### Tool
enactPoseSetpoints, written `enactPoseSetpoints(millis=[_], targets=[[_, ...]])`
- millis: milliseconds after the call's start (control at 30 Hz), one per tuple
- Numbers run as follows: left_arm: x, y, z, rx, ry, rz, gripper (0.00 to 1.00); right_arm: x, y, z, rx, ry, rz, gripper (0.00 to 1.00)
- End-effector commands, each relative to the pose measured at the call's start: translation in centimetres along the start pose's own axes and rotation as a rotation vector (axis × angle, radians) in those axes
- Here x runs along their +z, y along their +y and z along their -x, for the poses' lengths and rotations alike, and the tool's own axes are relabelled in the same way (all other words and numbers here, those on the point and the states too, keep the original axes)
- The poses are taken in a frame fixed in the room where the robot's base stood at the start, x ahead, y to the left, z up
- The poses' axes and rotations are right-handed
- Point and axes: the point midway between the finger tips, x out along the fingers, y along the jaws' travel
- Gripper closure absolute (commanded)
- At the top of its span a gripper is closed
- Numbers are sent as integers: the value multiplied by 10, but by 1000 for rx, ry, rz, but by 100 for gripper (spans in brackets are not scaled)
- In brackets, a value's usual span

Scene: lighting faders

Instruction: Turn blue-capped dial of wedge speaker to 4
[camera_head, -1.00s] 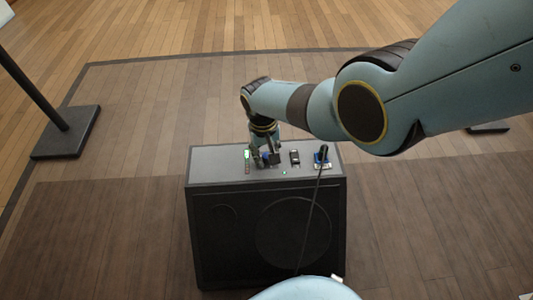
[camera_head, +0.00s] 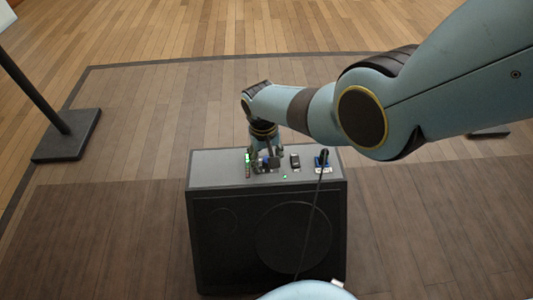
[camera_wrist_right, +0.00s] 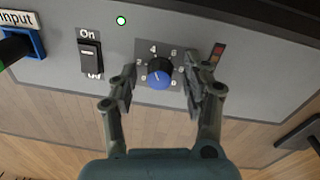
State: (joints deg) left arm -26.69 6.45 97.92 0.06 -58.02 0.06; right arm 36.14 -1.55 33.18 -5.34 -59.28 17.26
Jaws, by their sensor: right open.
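The wedge speaker (camera_head: 215,180) stands on the floor in the middle of the head view, its control panel facing up. The blue-capped dial (camera_wrist_right: 159,74) is a black knob with a blue face, set in a grey scale with printed numbers. The 4 sits above the knob in the wrist view; I cannot read the pointer surely. My right gripper (camera_wrist_right: 160,88) is open, with one finger on each side of the dial and small gaps visible. In the head view the right gripper (camera_head: 266,160) hangs over the panel and partly hides the dial. My left gripper is out of view.
An On/Off rocker switch (camera_wrist_right: 90,58) and a blue input socket (camera_wrist_right: 38,43) with a plug and cable lie left of the dial. A lit green-rimmed lamp (camera_wrist_right: 121,20) is above. A level indicator (camera_wrist_right: 215,54) is close to the right finger. A stand base (camera_head: 66,134) is far left.

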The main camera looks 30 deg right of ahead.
Motion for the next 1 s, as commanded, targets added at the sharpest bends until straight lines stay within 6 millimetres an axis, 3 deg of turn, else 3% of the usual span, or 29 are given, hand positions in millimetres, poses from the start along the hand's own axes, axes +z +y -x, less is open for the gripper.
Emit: enactPoseSetpoints(millis=[267,700,1000], targets=[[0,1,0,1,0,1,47,-1,0,20,-1,3,-1,51],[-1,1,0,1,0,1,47,0,-1,100,-2,2,0,51],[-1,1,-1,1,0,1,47,1,0,119,0,-1,0,51]])
